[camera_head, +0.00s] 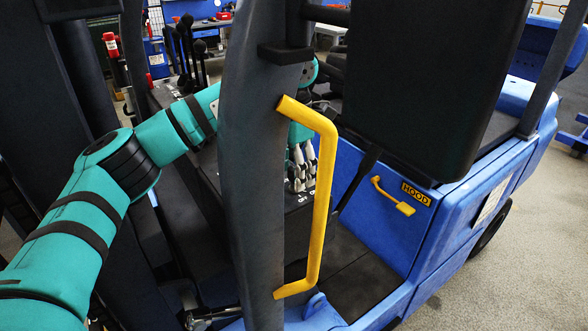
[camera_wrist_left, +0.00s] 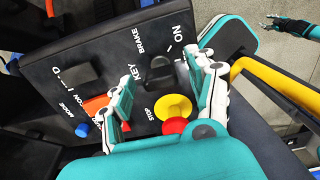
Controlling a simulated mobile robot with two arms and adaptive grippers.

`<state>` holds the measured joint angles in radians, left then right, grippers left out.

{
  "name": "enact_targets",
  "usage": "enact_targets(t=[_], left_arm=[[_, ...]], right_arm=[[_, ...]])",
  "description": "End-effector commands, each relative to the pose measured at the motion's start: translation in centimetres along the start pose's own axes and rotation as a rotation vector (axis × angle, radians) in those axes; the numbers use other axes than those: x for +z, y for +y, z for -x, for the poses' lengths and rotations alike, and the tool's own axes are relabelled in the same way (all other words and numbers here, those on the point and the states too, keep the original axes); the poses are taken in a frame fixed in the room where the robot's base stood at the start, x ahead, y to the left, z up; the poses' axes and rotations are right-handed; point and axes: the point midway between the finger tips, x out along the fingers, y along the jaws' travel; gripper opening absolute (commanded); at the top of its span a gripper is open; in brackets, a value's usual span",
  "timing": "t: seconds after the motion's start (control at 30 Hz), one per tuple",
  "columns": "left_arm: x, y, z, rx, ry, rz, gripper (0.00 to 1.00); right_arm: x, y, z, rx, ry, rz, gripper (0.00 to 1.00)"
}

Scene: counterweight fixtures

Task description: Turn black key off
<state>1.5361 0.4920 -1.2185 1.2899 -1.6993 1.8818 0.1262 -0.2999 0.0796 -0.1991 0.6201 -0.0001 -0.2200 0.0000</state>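The black key (camera_wrist_left: 160,72) stands on a dark control panel in the left wrist view, beside the labels KEY and ON. My left gripper (camera_wrist_left: 166,78) is open, with one finger to each side of the key. A gap shows between each finger and the key. In the head view, my left gripper (camera_head: 301,168) shows partly between the dark pillar and the yellow handle; the key is hidden there. My right gripper (camera_wrist_left: 272,23) shows small at the top right of the left wrist view, empty, its fingers spread.
A red stop button (camera_wrist_left: 174,126) with a yellow collar (camera_wrist_left: 173,107) sits close to the key. A blue knob (camera_wrist_left: 82,130) and a black switch (camera_wrist_left: 82,70) are on the panel's left. The dark pillar (camera_head: 250,170) and yellow handle (camera_head: 325,190) stand before my left gripper.

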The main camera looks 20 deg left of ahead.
Motion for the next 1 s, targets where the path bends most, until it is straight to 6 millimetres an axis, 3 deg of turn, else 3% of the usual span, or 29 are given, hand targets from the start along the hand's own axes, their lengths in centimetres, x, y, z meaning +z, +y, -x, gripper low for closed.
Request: enact_targets(t=[0.27, 0.8, 1.0], left_arm=[[0.0, 0.0, 0.5, 0.000, 0.000, -0.001, 0.58], [0.1, 0.0, 10.5, 0.002, -0.001, 0.000, 0.58], [0.0, 0.0, 11.9, 0.001, 0.001, 0.000, 0.58]], right_arm=[[-0.1, 0.0, 0.0, -0.001, 0.001, 0.002, 0.40], [0.0, 0.0, 0.0, 0.000, 0.000, 0.001, 0.40], [0.0, 0.0, 0.0, 0.000, 0.000, 0.001, 0.40]])
